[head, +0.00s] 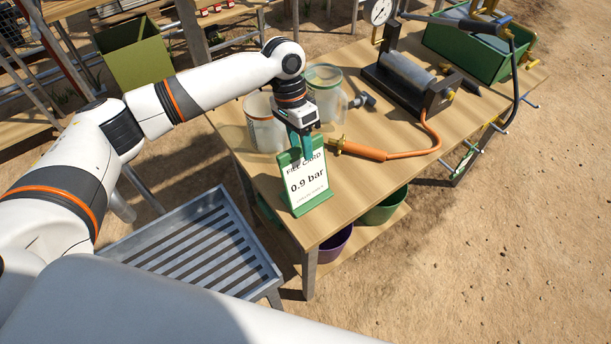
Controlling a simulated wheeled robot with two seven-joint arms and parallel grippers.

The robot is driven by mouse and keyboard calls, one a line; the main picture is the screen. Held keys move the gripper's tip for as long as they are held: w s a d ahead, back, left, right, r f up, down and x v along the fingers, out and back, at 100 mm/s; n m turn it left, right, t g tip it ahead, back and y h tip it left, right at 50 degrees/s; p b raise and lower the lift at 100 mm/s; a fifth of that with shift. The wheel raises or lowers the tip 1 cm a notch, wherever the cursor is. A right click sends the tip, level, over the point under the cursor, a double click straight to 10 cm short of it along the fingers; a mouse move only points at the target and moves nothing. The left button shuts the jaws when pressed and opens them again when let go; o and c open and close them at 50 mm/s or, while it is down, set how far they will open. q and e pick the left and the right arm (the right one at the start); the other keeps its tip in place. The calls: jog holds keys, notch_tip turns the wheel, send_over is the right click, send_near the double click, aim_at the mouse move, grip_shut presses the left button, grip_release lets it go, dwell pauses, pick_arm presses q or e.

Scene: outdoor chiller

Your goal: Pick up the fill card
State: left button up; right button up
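The fill card (306,184) is a white sheet in a green frame. It reads "FILL CARD" and "0.9 bar" and stands tilted back near the front left edge of the wooden table (370,200). My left gripper (301,153) points down at the card's top edge. Its teal fingers overlap the upper part of the card and cover some of the heading. Whether the fingers are closed on the card or only around it cannot be made out. My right gripper is out of view.
Clear containers (323,90) stand close behind the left gripper. An orange-handled hose (365,151) lies right of the card, leading to a pump with a gauge (381,11). A green bin (470,45) is at the back. A slatted metal tray (200,250) stands left, below the table.

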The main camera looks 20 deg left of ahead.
aim_at(306, 176)
pick_arm(q)
jog(key=shift+s+f, duration=0.1)
jog(key=shift+f, duration=0.2)
jog(key=f+p, duration=0.1)
jog(key=s+f+p, duration=0.1)
jog(key=f, duration=0.1)
jog(key=shift+s+f, duration=0.1)
jog(key=shift+f, duration=0.15)
jog(key=shift+d+f, duration=0.15)
jog(key=shift+f, duration=0.45)
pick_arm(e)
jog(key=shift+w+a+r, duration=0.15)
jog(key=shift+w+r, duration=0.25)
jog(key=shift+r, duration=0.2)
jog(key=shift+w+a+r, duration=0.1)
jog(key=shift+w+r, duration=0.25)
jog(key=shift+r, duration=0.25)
pick_arm(q)
grip_shut()
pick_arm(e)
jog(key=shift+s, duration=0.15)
